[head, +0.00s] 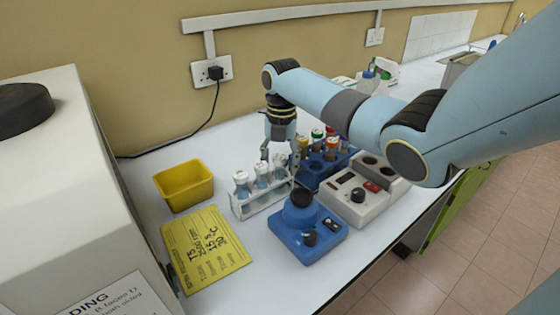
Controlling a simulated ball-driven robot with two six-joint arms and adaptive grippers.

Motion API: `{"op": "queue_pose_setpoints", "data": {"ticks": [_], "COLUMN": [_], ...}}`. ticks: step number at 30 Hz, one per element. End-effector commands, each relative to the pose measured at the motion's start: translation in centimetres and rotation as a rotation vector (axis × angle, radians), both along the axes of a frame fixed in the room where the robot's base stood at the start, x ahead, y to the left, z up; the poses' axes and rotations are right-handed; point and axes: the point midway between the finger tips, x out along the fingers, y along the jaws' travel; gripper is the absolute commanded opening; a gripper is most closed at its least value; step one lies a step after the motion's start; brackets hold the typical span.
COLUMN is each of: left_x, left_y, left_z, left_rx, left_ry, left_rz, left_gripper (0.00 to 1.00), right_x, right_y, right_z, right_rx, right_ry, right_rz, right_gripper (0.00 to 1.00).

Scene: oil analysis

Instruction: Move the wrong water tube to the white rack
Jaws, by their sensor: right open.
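A white rack (262,208) stands on the bench and holds several tubes with clear bluish contents and white caps, such as the tube at its left end (241,184). Right behind it is a blue rack (313,181) with several tubes with coloured caps, among them one with a green cap (317,134) and one with an orange cap (331,143). My right gripper (279,157) points down, open, at the right end of the white rack, close to the tubes there. It partly hides them, and I cannot tell whether it touches one. My left gripper is out of view.
A yellow bin (184,185) and yellow note card (204,248) lie left. Bottles (384,70) stand behind my arm. A large white machine (60,180) fills the left.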

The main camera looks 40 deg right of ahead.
Motion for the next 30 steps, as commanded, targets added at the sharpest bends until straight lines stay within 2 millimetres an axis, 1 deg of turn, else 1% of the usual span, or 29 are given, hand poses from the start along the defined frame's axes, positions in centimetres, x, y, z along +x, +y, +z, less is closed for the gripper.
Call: {"op": "queue_pose_setpoints", "data": {"ticks": [2, 5, 8, 15, 18, 21, 24, 30], "left_x": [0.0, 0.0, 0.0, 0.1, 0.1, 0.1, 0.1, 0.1], "left_y": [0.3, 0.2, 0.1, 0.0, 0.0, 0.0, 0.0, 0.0], "left_z": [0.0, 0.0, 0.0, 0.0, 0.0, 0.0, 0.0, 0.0], "left_rx": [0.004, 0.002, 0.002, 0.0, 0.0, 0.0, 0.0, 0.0], "left_ry": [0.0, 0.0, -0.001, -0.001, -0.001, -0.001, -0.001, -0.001], "left_rz": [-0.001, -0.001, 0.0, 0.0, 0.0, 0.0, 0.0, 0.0], "left_gripper": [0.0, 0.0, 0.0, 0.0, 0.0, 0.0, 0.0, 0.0], "right_x": [0.0, 0.1, 0.0, 0.0, 0.0, 0.0, -0.1, -0.1], "right_y": [0.0, -0.1, -0.1, -0.2, -0.2, -0.2, -0.2, -0.2], "right_z": [0.1, 1.0, 2.8, 8.3, 10.0, 11.2, 11.8, 12.0], "right_rx": [0.0, 0.0, -0.001, -0.002, -0.001, -0.001, 0.0, 0.0], "right_ry": [0.0, -0.003, -0.003, -0.004, -0.003, -0.002, 0.0, 0.0], "right_rz": [0.0, 0.0, 0.0, 0.001, 0.0, 0.0, 0.0, 0.0], "right_gripper": [0.54, 0.54, 0.54, 0.54, 0.54, 0.54, 0.54, 0.54]}}
